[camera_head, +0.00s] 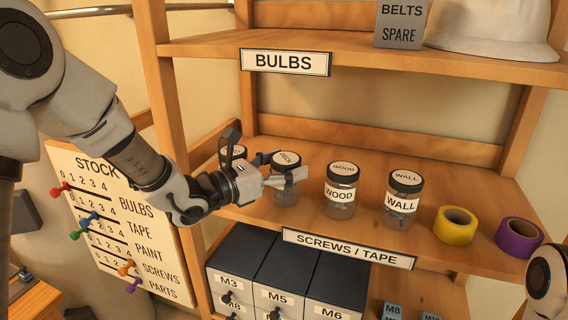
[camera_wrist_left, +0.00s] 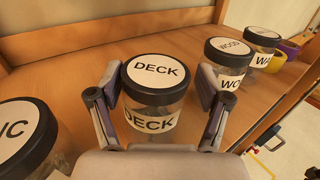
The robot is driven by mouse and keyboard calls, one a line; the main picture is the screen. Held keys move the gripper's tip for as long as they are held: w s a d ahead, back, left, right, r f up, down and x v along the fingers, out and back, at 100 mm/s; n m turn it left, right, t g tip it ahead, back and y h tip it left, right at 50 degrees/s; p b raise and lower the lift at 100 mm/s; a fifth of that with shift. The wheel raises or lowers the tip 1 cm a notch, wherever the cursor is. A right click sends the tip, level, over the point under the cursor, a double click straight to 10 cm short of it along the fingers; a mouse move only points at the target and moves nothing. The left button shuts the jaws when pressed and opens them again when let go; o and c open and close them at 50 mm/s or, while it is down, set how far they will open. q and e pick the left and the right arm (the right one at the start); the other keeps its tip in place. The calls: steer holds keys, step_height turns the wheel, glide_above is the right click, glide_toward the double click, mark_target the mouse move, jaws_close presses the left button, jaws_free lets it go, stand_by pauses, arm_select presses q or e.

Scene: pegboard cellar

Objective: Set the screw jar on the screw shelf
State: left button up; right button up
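A clear screw jar with a black lid, labelled DECK (camera_head: 286,160), stands upright on the wooden shelf labelled SCREWS / TAPE (camera_head: 345,249). My left gripper (camera_head: 287,177) is at this jar, with fingers on either side. In the left wrist view, the DECK jar (camera_wrist_left: 157,85) sits between the open fingers of my left gripper (camera_wrist_left: 160,100), with a visible gap at least on the right side. The jar's lower front is partly hidden by the gripper. My right gripper is not in view; only part of my right arm shows at the lower right edge.
A WOOD jar (camera_head: 340,192) and a WALL jar (camera_head: 402,200) stand to the right, then yellow tape (camera_head: 455,226) and purple tape (camera_head: 518,237). Another jar (camera_head: 233,152) stands left of DECK, close to my gripper. Labelled drawers (camera_head: 278,278) sit below; the BULBS shelf (camera_head: 380,50) is above.

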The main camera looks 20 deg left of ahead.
mark_target(271, 170)
arm_select(q)
steer(key=shift+d+r, duration=0.1)
steer(key=shift+d, duration=0.05)
steer(key=s+a+b, duration=0.2)
steer(key=a, duration=0.1)
steer(key=shift+s+f, duration=0.1)
steer(key=shift+f, duration=0.3)
steer(key=v, duration=0.8)
steer(key=shift+s+r, duration=0.3)
steer(key=shift+s+d, duration=0.1)
